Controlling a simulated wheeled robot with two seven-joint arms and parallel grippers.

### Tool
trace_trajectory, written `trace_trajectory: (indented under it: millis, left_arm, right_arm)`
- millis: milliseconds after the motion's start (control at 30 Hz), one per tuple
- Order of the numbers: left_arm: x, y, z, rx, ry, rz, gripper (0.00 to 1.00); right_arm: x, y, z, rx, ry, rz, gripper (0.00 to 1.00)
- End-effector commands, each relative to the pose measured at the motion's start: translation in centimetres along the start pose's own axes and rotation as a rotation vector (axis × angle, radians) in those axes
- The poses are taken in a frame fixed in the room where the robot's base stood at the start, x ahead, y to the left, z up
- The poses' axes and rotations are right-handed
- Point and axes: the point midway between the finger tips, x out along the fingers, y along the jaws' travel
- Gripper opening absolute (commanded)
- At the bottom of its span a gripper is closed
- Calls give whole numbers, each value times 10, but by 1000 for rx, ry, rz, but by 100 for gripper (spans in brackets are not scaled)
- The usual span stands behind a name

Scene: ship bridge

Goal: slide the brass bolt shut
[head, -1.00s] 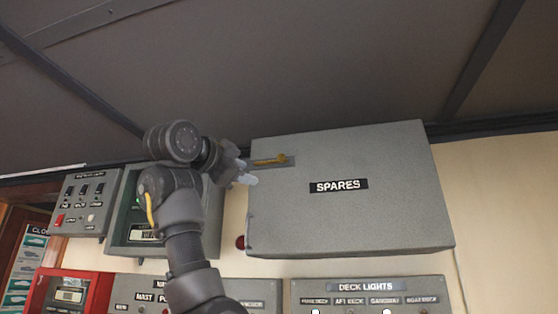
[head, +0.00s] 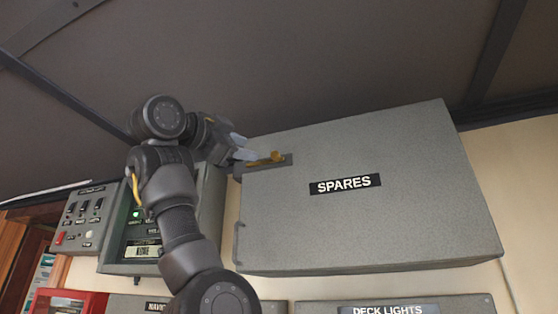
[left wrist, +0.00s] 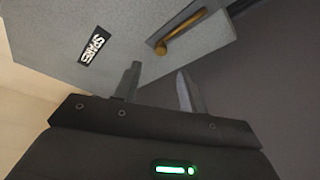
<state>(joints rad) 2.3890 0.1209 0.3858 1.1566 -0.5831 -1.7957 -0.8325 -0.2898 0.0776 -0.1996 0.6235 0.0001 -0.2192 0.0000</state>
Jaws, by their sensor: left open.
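The brass bolt (head: 266,159) lies on a dark plate near the upper left corner of the grey SPARES locker (head: 400,215). In the left wrist view the brass bolt (left wrist: 180,35) shows beyond the fingertips, its knob at the end nearer the SPARES label. My left gripper (head: 241,148) is open and empty, just left of the bolt in the head view. In the left wrist view a gap shows between the fingers (left wrist: 158,82) and the bolt. Whether the bolt's far end enters a keeper is too small to tell. My right gripper is out of view.
Grey panels with switches (head: 85,215) and a lit display box (head: 140,252) are on the wall at the left, behind my arm. A DECK LIGHTS panel (head: 395,309) lies below the locker. The dark ceiling (head: 300,60) is close above.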

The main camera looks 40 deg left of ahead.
Motion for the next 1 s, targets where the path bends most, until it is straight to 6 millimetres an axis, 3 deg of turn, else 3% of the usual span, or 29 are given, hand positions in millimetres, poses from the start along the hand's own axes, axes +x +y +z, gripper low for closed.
trace_trajectory:
  millis: [233, 600, 800, 1000]
  left_arm:
    - [30, -4, -3, 1, -2, 4, 41]
    - [92, -5, -1, 0, -4, 1, 41]
    - [106, -2, 1, 0, -4, -1, 41]
    - [107, 0, 2, 0, -3, -1, 41]
  right_arm:
    - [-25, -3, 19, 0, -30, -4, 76]
    - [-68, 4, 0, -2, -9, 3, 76]
    - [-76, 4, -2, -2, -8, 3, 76]
    - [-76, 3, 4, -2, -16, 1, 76]
